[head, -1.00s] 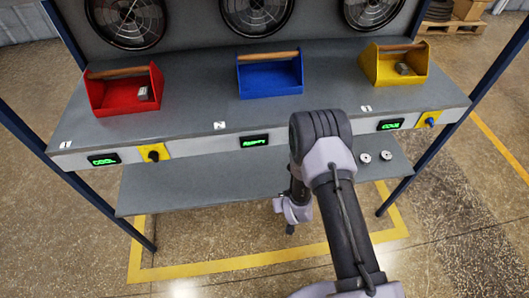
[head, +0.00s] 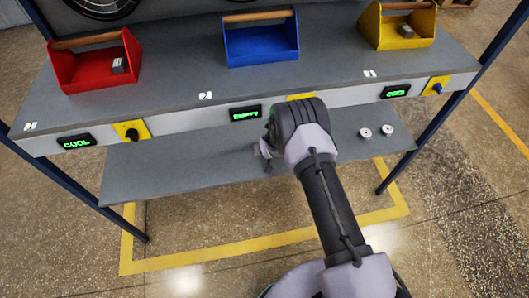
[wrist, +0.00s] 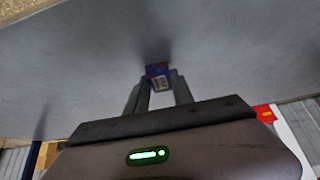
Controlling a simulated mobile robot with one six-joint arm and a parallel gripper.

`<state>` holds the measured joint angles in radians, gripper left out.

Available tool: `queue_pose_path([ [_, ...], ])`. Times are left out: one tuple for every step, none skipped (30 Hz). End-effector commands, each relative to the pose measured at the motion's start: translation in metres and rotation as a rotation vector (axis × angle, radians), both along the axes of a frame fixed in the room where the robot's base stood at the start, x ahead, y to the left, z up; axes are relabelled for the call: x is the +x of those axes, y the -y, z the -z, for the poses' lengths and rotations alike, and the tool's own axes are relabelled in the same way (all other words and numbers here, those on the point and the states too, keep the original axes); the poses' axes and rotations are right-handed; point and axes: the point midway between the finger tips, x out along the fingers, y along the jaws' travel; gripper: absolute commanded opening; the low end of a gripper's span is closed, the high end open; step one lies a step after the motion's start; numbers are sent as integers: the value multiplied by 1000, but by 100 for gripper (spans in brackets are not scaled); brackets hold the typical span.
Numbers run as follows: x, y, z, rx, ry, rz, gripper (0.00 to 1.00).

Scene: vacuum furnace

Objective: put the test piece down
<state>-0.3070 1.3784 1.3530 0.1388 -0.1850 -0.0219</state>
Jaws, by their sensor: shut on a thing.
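The test piece (wrist: 158,76) is a small block with dark blue, red and pale faces, between the fingertips in the wrist view. My gripper (wrist: 160,84) is shut on it, over a plain grey surface. I cannot tell whether the piece touches that surface. In the head view my gripper (head: 264,153) is at the lower shelf (head: 165,178), left of my wrist. My wrist partly hides it, and the piece cannot be made out there.
On the upper bench stand a red box (head: 75,72) and a yellow box (head: 375,32), each with a grey block, and a seemingly empty blue box (head: 262,48). Two small round parts (head: 376,131) lie on the lower shelf's right. Its left side is clear.

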Motion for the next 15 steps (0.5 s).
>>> queue_pose_path([
  [1,0,5,1,2,0,0],
  [1,0,3,1,2,0,0],
  [1,0,1,1,2,0,0],
  [1,0,1,1,2,0,0],
  [1,0,1,1,2,0,0],
  [1,0,1,1,2,0,0],
  [1,0,1,1,2,0,0],
  [0,0,2,0,2,-1,0],
  [0,0,3,0,2,-1,0],
  [0,0,4,0,2,-1,0],
  [0,0,5,0,1,0,33],
  [0,0,4,0,1,0,40],
  [0,0,4,0,1,0,46],
  [0,0,4,0,1,0,50],
  [0,0,4,0,1,0,50],
])
